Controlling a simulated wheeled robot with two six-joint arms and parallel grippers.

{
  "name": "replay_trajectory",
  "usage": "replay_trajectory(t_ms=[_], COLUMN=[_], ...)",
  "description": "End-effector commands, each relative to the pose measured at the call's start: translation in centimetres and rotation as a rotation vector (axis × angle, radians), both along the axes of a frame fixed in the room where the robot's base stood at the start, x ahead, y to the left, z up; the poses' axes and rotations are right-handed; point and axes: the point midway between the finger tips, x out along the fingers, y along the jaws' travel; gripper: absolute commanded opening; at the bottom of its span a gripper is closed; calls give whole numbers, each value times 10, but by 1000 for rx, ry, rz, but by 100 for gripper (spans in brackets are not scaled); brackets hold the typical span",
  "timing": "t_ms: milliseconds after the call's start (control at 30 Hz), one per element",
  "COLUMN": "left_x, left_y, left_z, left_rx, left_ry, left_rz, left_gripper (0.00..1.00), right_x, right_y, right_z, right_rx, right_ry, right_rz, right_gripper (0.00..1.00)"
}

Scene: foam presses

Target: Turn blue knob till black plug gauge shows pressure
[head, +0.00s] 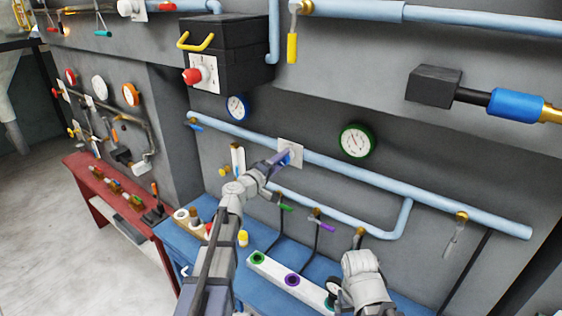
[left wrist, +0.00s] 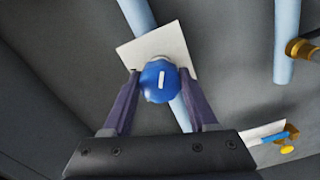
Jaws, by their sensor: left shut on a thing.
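The blue knob (left wrist: 158,82) has a white pointer line and sits on a white square plate (head: 291,147) on the wall by a light-blue pipe. My left gripper (head: 284,158) reaches up to it; in the left wrist view its purple fingers (left wrist: 160,97) are on both sides of the knob, shut on it. A small dark round thing, perhaps the black plug gauge (head: 333,287), is beside my right gripper (head: 362,265). Its face cannot be read. The right fingers are hidden, so I cannot tell whether they hold it.
A blue-rimmed gauge (head: 237,107) and a green-rimmed gauge (head: 357,141) are on the wall. A white strip (head: 273,270) with coloured rings lies on the blue bench (head: 263,238).

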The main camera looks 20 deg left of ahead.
Motion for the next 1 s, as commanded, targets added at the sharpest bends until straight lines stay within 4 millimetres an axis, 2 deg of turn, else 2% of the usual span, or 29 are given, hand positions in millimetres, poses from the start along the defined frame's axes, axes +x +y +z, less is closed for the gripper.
replay_trajectory(t_ms=[600,633,900,1000], left_x=[-2,-2,-1,-1], left_y=[-1,-1,-1,0], left_z=[-1,-1,-1,-1], left_rx=[40,41,37,37], left_ry=[-12,-11,-12,-12], left_rz=[-2,-3,-2,-1], left_gripper=[3,60,89,89], right_x=[0,0,0,0], right_y=[0,0,0,0], right_z=[-1,-1,0,0], right_rx=[0,0,0,0], right_ry=[0,0,0,0], right_rz=[0,0,0,0], right_gripper=[86,86,86,86])
